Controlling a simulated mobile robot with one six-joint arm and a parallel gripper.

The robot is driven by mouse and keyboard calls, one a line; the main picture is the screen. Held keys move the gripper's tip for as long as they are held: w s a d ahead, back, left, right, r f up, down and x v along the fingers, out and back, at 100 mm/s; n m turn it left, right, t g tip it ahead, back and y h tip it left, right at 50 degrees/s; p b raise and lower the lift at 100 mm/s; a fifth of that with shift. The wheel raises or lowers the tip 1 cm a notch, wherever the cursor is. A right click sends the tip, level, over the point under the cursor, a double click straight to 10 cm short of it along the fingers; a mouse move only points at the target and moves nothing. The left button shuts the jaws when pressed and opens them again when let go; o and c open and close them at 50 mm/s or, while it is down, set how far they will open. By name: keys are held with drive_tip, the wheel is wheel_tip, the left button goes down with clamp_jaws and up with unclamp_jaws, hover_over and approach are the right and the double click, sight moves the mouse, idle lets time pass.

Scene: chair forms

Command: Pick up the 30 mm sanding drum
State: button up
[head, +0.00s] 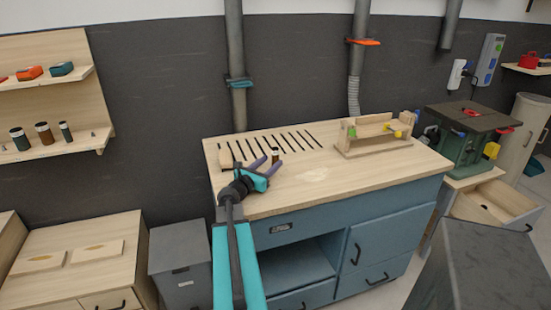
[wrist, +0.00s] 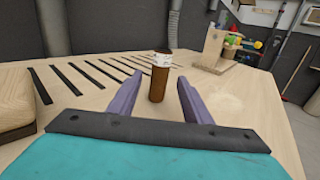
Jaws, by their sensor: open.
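A brown upright cylinder with a dark top, which looks like a sanding drum (head: 275,157), stands on the workbench top (head: 330,172). In the wrist view the drum (wrist: 159,82) is between and slightly beyond my purple fingertips, with a gap on both sides. My gripper (head: 268,164) is open and empty, low over the bench, and also shows in the wrist view (wrist: 158,90). No size mark is legible on the drum. Several more drums (head: 45,133) stand on the lower wall shelf at left.
A wooden block (head: 211,150) lies on the bench left of my gripper, by dark slots. A wooden fixture (head: 375,135) stands at the bench's right. The bench middle is mostly clear. A green machine (head: 465,130) stands further right.

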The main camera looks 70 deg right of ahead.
sight(274, 159)
drive_tip(key=shift+s+d+p, duration=0.2)
drive_tip(key=shift+s+d, duration=0.05)
drive_tip(key=shift+d, duration=0.85)
drive_tip(key=shift+s+d+p, duration=0.2)
drive_tip(key=shift+d, duration=0.9)
clamp_jaws()
drive_tip(key=shift+r, duration=0.15)
